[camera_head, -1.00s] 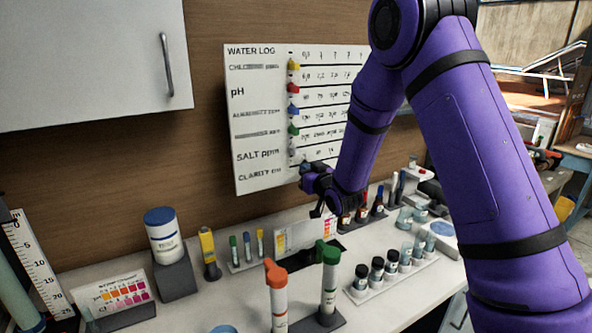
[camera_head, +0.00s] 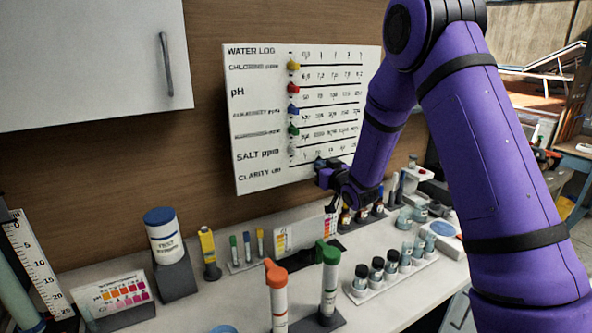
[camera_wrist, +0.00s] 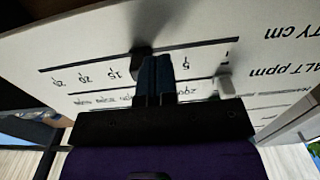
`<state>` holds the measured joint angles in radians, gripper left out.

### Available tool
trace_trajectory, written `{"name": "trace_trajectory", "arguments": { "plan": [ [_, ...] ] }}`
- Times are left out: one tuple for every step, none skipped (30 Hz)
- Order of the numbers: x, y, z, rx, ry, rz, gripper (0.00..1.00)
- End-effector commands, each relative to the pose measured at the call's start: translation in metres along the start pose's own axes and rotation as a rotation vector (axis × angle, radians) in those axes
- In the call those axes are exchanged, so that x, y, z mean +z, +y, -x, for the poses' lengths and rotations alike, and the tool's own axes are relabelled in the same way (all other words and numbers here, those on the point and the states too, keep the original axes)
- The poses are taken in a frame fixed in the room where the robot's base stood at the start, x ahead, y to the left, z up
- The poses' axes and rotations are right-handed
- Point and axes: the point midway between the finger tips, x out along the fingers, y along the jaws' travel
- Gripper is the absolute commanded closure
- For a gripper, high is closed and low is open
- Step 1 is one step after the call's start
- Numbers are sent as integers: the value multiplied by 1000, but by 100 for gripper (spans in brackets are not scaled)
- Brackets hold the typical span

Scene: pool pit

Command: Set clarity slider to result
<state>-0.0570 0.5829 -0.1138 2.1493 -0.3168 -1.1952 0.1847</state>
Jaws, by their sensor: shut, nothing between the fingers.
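The white WATER LOG board (camera_head: 250,120) hangs on the wooden wall, with labelled rows and sliders. Its lowest row is CLARITY cm. In the wrist view the board is upside down, and a dark knob, apparently the clarity slider (camera_wrist: 141,51), sits on the outermost line. Its scale shows 5, 15, 20 and 25; my fingers cover the part between 5 and 15. My gripper (camera_wrist: 158,60) is shut and empty, with its tips right beside the dark knob, seemingly touching it. In the head view my gripper (camera_head: 324,166) is at the board's lower edge and hides the knob.
A pale salt slider (camera_wrist: 223,86) is close beside my fingers. Yellow (camera_head: 293,65), red, blue and green sliders line up higher. Below, the counter holds bottles, vials and two capped tubes, orange (camera_head: 276,290) and green (camera_head: 329,275). A ruler (camera_head: 35,265) and tube (camera_head: 12,285) stand far left.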

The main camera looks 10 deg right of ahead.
Motion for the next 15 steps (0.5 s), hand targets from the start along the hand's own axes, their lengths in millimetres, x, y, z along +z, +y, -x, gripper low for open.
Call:
{"name": "trace_trajectory", "arguments": {
  "plan": [
    [0,3,0,1,0,0,100],
    [0,5,0,1,0,0,100],
    [0,7,0,1,0,-1,100],
    [0,8,0,1,0,-1,100],
    [0,10,0,1,0,-1,100],
    [0,12,0,1,0,0,100],
    [0,13,0,1,0,0,100],
    [0,15,0,1,0,0,100],
    [0,17,0,1,0,0,100],
    [0,19,0,1,0,0,100],
    [0,20,0,2,0,0,100],
    [0,22,0,2,0,0,100],
    [0,24,0,2,0,0,100],
    [0,25,0,1,0,0,100],
    [0,27,0,1,-1,0,100]
  ]
}}
